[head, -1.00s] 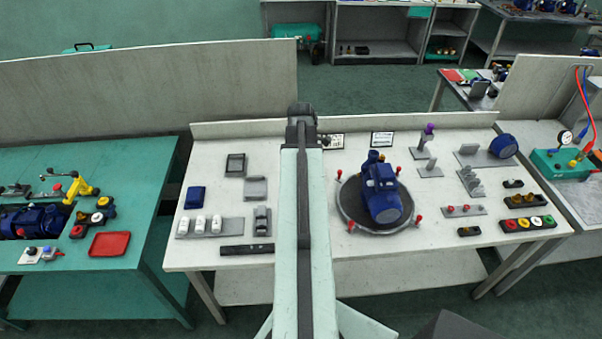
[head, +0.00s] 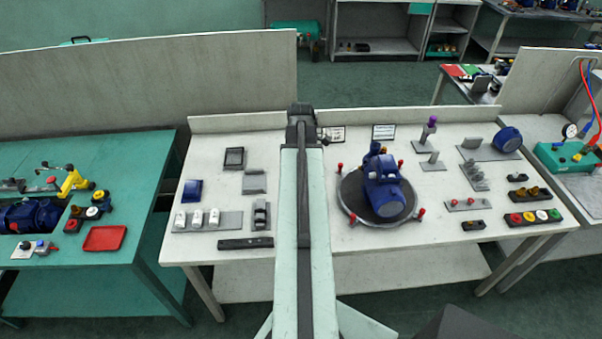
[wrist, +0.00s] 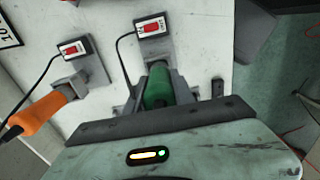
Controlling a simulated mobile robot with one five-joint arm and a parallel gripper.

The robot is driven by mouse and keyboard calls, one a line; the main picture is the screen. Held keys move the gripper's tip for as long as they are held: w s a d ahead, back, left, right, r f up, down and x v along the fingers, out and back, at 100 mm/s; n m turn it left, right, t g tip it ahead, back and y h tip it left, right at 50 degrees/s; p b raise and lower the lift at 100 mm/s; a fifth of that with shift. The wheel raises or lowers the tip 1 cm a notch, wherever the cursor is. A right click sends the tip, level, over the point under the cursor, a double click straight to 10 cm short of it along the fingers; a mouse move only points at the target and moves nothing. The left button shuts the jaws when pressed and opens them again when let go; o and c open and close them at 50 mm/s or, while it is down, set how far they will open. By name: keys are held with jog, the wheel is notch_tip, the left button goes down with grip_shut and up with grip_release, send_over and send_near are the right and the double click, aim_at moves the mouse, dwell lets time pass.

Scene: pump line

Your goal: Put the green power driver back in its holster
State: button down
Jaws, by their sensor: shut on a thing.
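In the wrist view the green power driver (wrist: 158,88) is between the jaws of my gripper (wrist: 160,92), which are shut on it. A black cable runs from a red switch box (wrist: 154,27) toward the driver. A grey mount (wrist: 156,48) lies just beyond the driver; the driver and jaws hide part of it, so I cannot tell whether the driver touches it or sits in it. To the left, an orange driver (wrist: 40,113) sits in a grey holster (wrist: 74,82). In the head view my arm hides the gripper and the green driver.
A second red switch box (wrist: 74,49) stands by the orange driver. A dark block (wrist: 255,28) is at the right. In the head view a blue pump (head: 384,188) stands on a round turntable (head: 350,202) on the pale bench, among several small parts. A red tray (head: 104,238) lies on the green table.

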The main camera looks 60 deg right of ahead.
jog(key=c, duration=1)
grip_release()
notch_tip(320, 180, up, 6)
jog(key=p, duration=0.6)
jog(key=shift+s, duration=0.1)
notch_tip(320, 180, up, 8)
jog(key=p, duration=0.8)
jog(key=shift+f, duration=0.1)
